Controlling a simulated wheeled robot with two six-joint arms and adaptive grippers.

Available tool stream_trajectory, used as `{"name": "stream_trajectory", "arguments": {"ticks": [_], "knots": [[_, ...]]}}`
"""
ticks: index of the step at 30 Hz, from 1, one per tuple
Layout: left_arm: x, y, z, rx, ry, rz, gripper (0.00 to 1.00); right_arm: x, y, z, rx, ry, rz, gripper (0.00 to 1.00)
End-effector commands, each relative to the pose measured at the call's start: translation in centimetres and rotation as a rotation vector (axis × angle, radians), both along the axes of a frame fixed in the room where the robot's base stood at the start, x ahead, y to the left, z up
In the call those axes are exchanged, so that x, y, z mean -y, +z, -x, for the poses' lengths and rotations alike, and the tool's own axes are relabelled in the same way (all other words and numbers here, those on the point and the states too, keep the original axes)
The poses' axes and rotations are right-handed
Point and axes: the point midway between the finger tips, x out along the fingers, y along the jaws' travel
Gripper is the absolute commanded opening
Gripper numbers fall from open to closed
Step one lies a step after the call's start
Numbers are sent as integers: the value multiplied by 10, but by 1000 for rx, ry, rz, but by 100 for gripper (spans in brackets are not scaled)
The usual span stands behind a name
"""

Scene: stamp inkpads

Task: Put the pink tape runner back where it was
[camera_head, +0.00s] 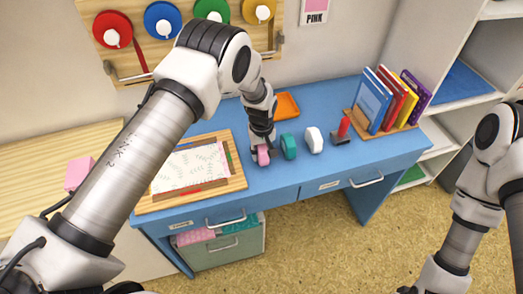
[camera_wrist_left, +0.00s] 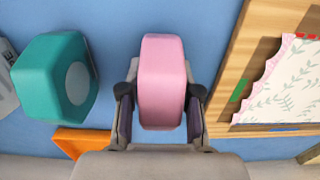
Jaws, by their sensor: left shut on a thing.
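The pink tape runner (camera_head: 263,156) is between the fingers of my left gripper (camera_head: 261,143), at the left end of a row on the blue desk. The left wrist view shows the pink tape runner (camera_wrist_left: 162,75) upright between the two dark fingertips of the left gripper (camera_wrist_left: 160,93), which is shut on it. I cannot tell if its base touches the desk. A teal tape runner (camera_head: 288,147) stands just right of it in the head view, apart from it. A white tape runner (camera_head: 313,139) stands further right. My right arm shows at the right; its gripper is out of frame.
A wooden board (camera_head: 238,181) with patterned paper (camera_head: 190,166) lies left of the pink runner. An orange tray (camera_head: 287,105) sits behind the row. A red-handled stamp (camera_head: 344,127) and a book rack (camera_head: 382,131) stand right. The blue desk's (camera_head: 290,176) front strip is clear.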

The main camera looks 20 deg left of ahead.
Motion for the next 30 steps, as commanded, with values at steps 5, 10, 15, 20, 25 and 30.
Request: {"name": "stream_trajectory", "arguments": {"ticks": [5, 10, 15, 20, 25, 30], "knots": [[0, -5, 0, 0, 0, 0, 5, 0, -5, 0, 0, 0, 0, 40], [0, -3, 0, -1, 0, 1, 58, 0, -3, 0, 0, 0, 0, 40], [0, -3, 0, -1, -1, 1, 58, 0, -3, 0, 0, 0, 0, 40], [0, 5, 0, 1, -1, 0, 58, 0, -3, 0, 0, 0, 0, 40], [0, 39, -1, 4, -1, -1, 58, 0, -14, 0, 0, 0, 0, 40], [0, 84, -1, 4, -1, 0, 58, 0, -25, 0, 0, 0, 0, 40]]}}
